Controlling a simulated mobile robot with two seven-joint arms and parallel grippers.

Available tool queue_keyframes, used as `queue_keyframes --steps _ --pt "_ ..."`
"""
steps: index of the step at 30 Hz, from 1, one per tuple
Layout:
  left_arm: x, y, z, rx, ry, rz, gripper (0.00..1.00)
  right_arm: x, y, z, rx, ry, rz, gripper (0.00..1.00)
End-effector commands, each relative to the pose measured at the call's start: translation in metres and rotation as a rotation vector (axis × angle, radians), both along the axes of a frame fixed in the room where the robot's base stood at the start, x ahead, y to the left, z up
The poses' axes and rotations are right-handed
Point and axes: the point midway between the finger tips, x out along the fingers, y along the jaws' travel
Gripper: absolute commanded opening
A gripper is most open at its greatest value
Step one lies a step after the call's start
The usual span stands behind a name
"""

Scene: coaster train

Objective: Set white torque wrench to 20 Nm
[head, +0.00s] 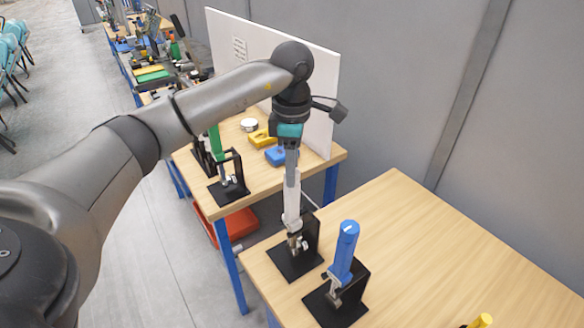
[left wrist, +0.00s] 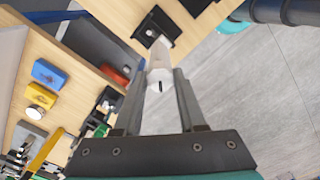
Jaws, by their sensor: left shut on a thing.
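The white torque wrench (head: 291,208) stands upright in a black holder (head: 309,240) on the near wooden table, in the head view. My left gripper (head: 291,170) reaches down from above and is shut on the top of the white wrench. In the left wrist view the white wrench (left wrist: 160,72) is between the two fingers of my left gripper (left wrist: 162,88), with a dark slot on its end. Any scale or setting on it is too small to read. My right gripper is in neither view.
A blue torque wrench (head: 344,248) stands in its own black holder just right of the white one. The near table (head: 440,245) is mostly bare to the right. Behind are another table with blue and yellow blocks (head: 262,138), a white panel (head: 318,100) and a grey wall.

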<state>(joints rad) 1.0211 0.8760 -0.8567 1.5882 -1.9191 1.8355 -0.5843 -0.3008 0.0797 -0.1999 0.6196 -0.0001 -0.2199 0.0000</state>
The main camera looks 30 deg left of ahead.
Motion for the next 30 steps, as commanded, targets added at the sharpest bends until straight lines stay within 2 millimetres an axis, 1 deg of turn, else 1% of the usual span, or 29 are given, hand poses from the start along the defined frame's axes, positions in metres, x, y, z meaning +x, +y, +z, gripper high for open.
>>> queue_keyframes --steps 9,18,24,30 --pt "0.0006 0.0005 0.0011 0.0 -0.004 0.299 0.0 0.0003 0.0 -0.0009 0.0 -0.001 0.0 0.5" --pt "0.0006 0.0003 0.0012 0.0 -0.003 0.542 0.0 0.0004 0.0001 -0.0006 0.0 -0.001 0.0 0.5" --pt "0.0007 0.0003 0.0012 0.0 -0.003 0.651 0.0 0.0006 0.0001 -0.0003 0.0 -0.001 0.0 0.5" --pt "0.0007 0.0003 0.0012 -0.001 -0.004 0.713 0.0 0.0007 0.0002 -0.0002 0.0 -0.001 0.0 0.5"
